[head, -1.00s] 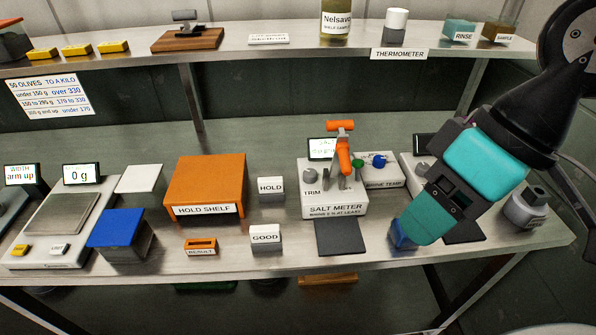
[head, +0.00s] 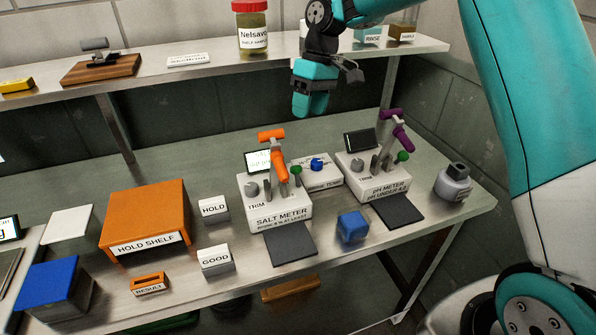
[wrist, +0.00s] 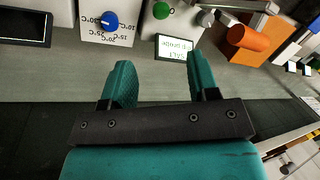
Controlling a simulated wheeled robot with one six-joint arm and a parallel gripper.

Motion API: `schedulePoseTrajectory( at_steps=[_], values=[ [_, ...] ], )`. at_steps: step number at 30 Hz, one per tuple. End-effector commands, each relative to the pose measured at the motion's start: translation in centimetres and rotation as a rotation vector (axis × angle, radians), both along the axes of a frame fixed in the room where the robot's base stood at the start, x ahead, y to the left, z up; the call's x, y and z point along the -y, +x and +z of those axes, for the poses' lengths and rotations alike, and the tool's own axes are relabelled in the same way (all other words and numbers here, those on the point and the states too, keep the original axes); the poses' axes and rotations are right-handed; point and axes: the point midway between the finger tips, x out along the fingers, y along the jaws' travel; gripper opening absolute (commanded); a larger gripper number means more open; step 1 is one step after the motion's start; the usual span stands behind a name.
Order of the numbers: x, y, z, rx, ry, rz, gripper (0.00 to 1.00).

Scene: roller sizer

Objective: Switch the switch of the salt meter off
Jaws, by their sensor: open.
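The salt meter (head: 262,213) is a white box on the bench with a lit screen (head: 258,161), a grey TRIM knob (head: 251,190) and an orange probe (head: 279,167) in a stand. A green-ball lever (head: 296,169) stands at its right rear; I cannot tell whether this is the switch or which way it is set. In the wrist view the green ball (wrist: 163,11) and the screen (wrist: 175,48) lie beyond the fingers. My gripper (head: 308,110) is open and empty, above and behind the meter, apart from it. It also shows in the wrist view (wrist: 160,70).
A blue cube (head: 353,228) stands between two dark pads. A white temperature box (head: 322,174) with a blue knob sits beside the salt meter. The pH meter (head: 372,182) with a purple probe is to the right. The upper shelf (head: 215,62) runs behind.

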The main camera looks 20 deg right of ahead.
Motion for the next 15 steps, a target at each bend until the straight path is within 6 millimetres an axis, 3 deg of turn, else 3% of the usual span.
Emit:
schedulePoseTrajectory(
  at_steps=[15],
  values=[
    [-2.6,-1.7,-10.7,-0.005,-0.002,0.003,0.55]
  ],
)
